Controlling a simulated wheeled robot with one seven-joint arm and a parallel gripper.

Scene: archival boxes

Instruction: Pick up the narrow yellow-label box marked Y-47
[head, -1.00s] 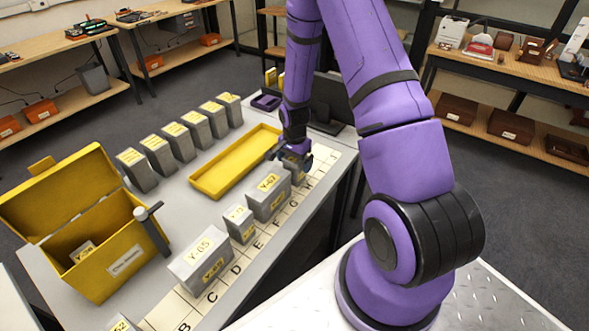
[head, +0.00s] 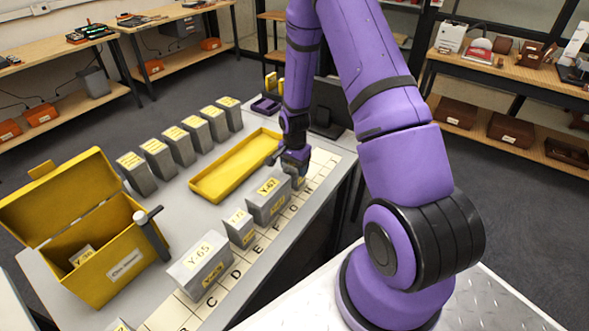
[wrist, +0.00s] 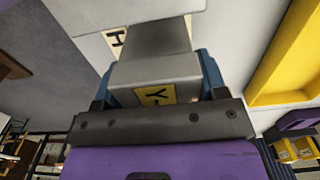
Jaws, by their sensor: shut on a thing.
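My gripper (head: 295,163) is at the far end of the front row of grey boxes, pointing down. In the wrist view its blue-padded fingers (wrist: 160,78) are shut on a narrow grey box (wrist: 155,69). That box has a yellow label starting with "Y-"; the rest is hidden by the gripper, so I cannot read the number. In the head view the held box is mostly hidden under the gripper. I cannot tell whether it touches the table.
A larger grey box (head: 268,204), a narrow one (head: 240,232) and the wide Y-65 box (head: 201,273) stand along the lettered strip. A yellow tray (head: 198,185), an open yellow case (head: 108,278) and a back row of boxes (head: 160,163) are left of them.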

